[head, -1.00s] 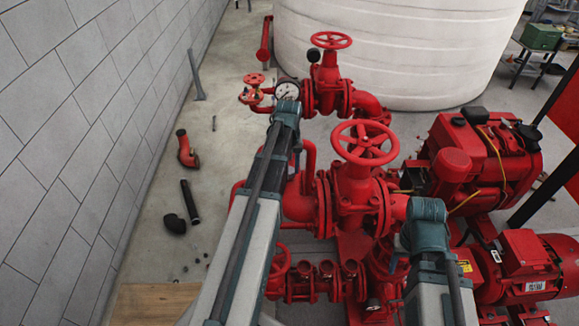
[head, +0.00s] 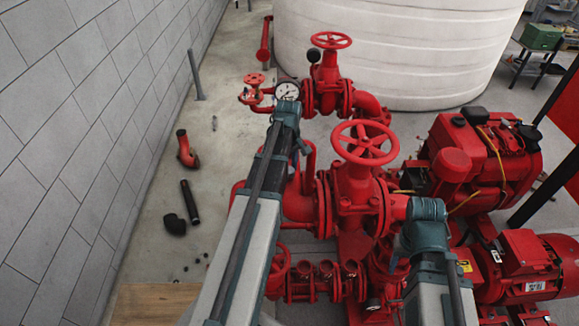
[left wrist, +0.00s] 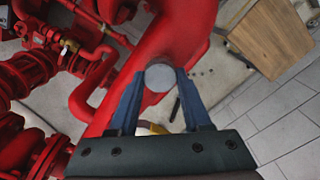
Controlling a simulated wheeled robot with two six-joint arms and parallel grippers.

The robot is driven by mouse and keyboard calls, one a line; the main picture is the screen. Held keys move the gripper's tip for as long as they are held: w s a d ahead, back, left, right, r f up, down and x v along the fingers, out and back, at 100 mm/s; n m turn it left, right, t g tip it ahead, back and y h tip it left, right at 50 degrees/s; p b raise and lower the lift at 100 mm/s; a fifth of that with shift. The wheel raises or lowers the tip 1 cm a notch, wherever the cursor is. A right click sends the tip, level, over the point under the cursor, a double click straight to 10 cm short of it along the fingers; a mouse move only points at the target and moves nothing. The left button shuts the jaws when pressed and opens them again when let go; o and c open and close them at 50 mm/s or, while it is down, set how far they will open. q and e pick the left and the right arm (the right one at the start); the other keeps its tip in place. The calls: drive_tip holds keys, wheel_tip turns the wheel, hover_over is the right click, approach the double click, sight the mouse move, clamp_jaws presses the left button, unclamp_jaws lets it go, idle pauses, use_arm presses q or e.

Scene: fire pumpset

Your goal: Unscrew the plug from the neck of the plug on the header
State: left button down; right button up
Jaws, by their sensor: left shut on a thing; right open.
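The plug (left wrist: 160,77) is a round grey disc in the left wrist view, seen end-on at the neck on the red header (left wrist: 182,35). My left gripper (left wrist: 159,82) has its two blue fingers on either side of the plug, shut on it. The plug sits at the neck; the threads are hidden, so I cannot tell how far it is turned out. In the head view my arms cover this area and the plug does not show. My right gripper is hidden below its arm in the head view.
Red handwheel valves (head: 364,143) and a pressure gauge (head: 287,91) stand close around my left arm. A red engine (head: 480,155) and motor (head: 525,265) are at the right. A block wall (head: 70,130) bounds the left; loose pipe pieces (head: 190,202) lie on the floor.

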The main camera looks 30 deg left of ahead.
use_arm(q)
drive_tip(key=shift+n, duration=0.6)
drive_tip(key=n, duration=0.3)
drive_tip(key=shift+r+p, duration=2.55)
